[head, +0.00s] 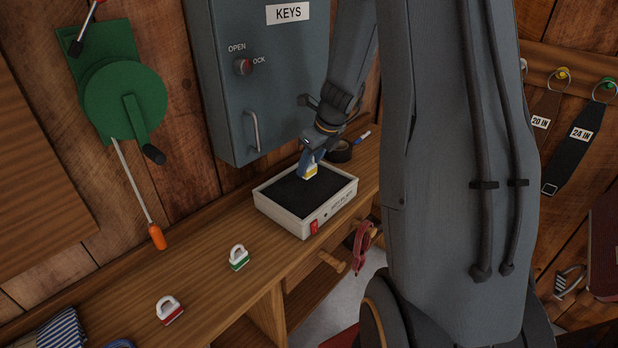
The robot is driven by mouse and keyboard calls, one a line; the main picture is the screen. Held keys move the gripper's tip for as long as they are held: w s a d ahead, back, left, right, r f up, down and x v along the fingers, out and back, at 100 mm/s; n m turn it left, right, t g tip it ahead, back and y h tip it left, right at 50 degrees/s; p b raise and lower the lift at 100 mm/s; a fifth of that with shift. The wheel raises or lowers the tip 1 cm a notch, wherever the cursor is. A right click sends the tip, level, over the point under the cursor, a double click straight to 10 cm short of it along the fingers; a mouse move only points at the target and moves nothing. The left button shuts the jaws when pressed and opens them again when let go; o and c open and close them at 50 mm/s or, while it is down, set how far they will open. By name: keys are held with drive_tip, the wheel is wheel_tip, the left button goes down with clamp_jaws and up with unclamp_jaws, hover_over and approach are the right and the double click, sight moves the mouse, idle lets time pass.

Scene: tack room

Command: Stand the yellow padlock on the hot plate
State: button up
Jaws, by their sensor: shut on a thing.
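The hot plate (334,204) is a pale box with a dark top and a red switch on its front, standing on the wooden bench. My gripper (310,164) points down over the dark top from the back right. It is shut on the yellow padlock (310,171), of which only a small yellow and white part shows below the fingers. The padlock looks upright, at or just above the dark top; I cannot tell if it touches. Its upper part is hidden by the fingers.
A green-banded padlock (239,258) and a red-banded padlock (169,311) stand on the bench (205,278) to the left. The grey KEYS cabinet (265,85) hangs close behind my gripper.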

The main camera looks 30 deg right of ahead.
sight(312, 171)
drive_tip(key=shift+f+b, duration=0.3)
drive_tip(key=shift+f, duration=1.85)
drive_tip(key=shift+f, duration=0.1)
drive_tip(key=o, duration=1.2)
